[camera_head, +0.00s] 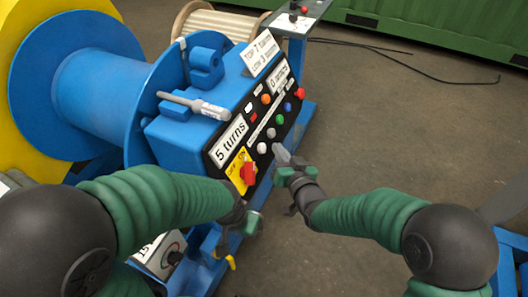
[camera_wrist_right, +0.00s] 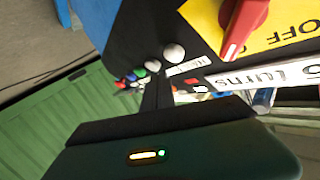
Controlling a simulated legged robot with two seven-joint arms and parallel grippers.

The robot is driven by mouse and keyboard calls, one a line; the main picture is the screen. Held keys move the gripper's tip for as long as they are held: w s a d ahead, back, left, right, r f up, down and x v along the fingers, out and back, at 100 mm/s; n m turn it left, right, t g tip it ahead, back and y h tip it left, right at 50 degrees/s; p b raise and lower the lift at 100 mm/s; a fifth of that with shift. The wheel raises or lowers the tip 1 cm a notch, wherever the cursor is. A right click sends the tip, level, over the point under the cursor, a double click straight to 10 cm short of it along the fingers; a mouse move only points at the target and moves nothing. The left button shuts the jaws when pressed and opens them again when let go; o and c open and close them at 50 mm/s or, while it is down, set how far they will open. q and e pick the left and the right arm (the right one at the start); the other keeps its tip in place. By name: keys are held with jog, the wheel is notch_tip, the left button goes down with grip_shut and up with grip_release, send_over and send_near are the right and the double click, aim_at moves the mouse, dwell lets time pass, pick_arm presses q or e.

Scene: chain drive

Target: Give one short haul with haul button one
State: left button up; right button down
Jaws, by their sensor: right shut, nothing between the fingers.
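The black control panel (camera_head: 236,160) is on the side of a blue machine. A slanting row on it has two white buttons, the lower (camera_head: 262,148) and upper (camera_head: 271,132), then green (camera_head: 279,118), blue (camera_head: 288,106) and red (camera_head: 300,93) ones. Button lettering is too small to read, so I cannot tell which is haul button one. My right gripper (camera_head: 279,151) is shut and empty, its tip just right of the white buttons; contact is unclear. In the right wrist view its fingers (camera_wrist_right: 157,92) point towards the row, near a white button (camera_wrist_right: 152,65). My left gripper (camera_head: 250,222) is below the panel, its fingers unclear.
A red rotary switch (camera_head: 249,173) on a yellow plate sits below a "5 turns" label (camera_head: 231,139). A blue drum (camera_head: 98,88) stands left. A grey-handled tool (camera_head: 193,104) lies on the machine. The floor (camera_head: 385,130) right of the panel is open, with a black cable (camera_head: 440,75).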

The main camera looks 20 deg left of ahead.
aim_at(262, 148)
jog(key=shift+a+f, duration=0.3)
jog(key=shift+a, duration=0.3)
dwell(1.6)
jog(key=shift+a+f, duration=0.1)
jog(key=shift+a, duration=0.25)
